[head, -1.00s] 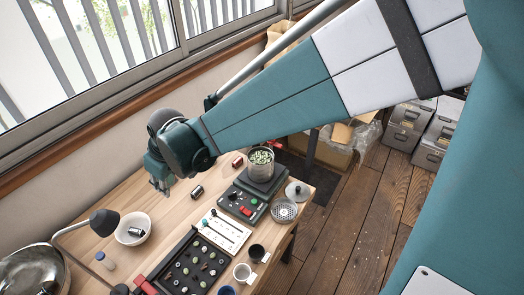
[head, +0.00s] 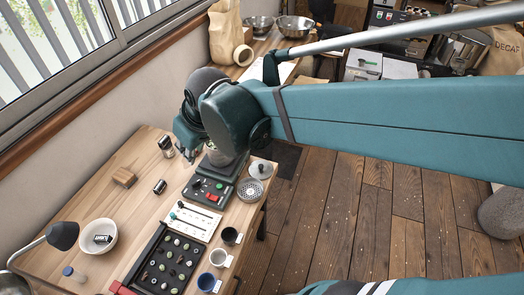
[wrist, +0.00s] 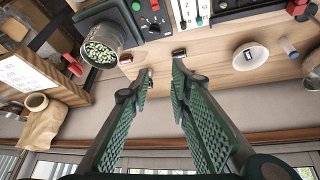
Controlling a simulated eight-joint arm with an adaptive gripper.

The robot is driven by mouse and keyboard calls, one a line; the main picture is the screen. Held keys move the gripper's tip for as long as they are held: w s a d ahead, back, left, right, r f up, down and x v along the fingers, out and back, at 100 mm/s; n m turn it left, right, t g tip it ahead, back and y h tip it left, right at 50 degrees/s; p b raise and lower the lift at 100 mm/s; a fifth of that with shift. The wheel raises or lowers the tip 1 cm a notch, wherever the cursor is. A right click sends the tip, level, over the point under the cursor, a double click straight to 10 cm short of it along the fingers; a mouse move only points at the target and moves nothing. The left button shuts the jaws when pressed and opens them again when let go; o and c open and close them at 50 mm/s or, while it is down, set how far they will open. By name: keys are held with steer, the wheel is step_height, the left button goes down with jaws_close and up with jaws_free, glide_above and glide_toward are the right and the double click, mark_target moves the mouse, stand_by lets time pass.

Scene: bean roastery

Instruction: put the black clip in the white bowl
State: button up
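The white bowl (head: 98,229) stands on the near left of the wooden table in the head view; the wrist view shows it at right (wrist: 244,64). A small black piece with pale marks, seemingly the black clip (head: 103,239), lies inside the bowl. Another small dark piece with a shiny end (head: 160,187) lies on the bare table. It also shows beyond my fingertips in the wrist view (wrist: 179,54). My gripper (wrist: 161,72) is open, with nothing between its fingers, raised above the far part of the table, away from the bowl. In the head view my own arm hides part of the table.
A lamp (head: 62,236) leans near the bowl.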

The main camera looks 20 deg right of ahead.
steer(key=s+d+m+t+h, duration=0.1)
steer(key=s+d+m, duration=0.1)
steer(key=s+d, duration=0.4)
steer(key=s+d+r+m+t+h, duration=0.1)
steer(key=s+d+m, duration=0.2)
steer(key=s+d, duration=0.3)
steer(key=d, duration=0.5)
steer(key=shift+r, duration=0.15)
